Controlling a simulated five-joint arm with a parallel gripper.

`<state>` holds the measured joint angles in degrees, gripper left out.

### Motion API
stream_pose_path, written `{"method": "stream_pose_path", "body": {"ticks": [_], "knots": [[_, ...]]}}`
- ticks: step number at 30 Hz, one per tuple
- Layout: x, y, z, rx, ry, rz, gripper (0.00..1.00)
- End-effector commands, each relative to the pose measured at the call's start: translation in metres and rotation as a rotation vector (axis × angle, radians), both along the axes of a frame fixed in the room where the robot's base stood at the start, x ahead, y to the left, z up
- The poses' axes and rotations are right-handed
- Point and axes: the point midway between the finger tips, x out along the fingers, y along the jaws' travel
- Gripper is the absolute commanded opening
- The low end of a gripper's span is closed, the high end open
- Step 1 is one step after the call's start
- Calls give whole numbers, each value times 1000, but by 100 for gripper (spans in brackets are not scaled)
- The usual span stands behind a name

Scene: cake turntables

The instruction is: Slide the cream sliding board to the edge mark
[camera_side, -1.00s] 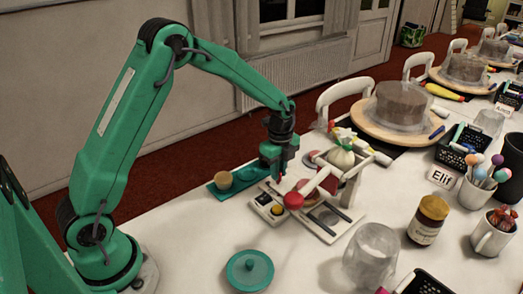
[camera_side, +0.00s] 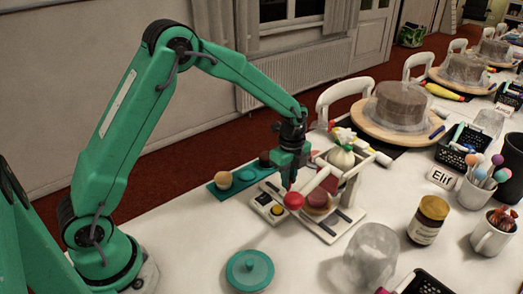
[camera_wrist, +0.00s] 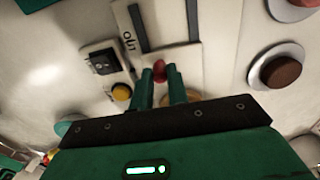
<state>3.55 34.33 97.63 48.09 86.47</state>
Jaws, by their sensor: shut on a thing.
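My gripper (camera_side: 290,180) points down at the left of a cream stand. In the wrist view its two green fingers (camera_wrist: 161,76) are closed about a small red knob (camera_wrist: 159,70); the red knob also shows just below the fingertips in the side view (camera_side: 293,201). A pale bar runs from the knob into the stand. I cannot tell the sliding part from the base, nor pick out the edge mark.
A cream box with a yellow button (camera_side: 277,211) stands left of the board. A teal tray (camera_side: 232,188) with a tan round piece lies behind it. A teal round lid (camera_side: 249,271), a clear cup (camera_side: 372,254) and an amber jar (camera_side: 428,218) stand in front and right.

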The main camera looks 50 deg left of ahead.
Motion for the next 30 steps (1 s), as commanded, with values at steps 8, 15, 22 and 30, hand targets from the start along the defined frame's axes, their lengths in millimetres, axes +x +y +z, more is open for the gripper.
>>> {"method": "stream_pose_path", "body": {"ticks": [8, 15, 22, 30], "knots": [[1, -13, 2, 0, -5, -2, 2], [1, -23, 2, -1, -5, -1, 2], [1, -29, 2, -1, -6, -1, 2], [1, -29, 2, -1, -6, 0, 2]]}}
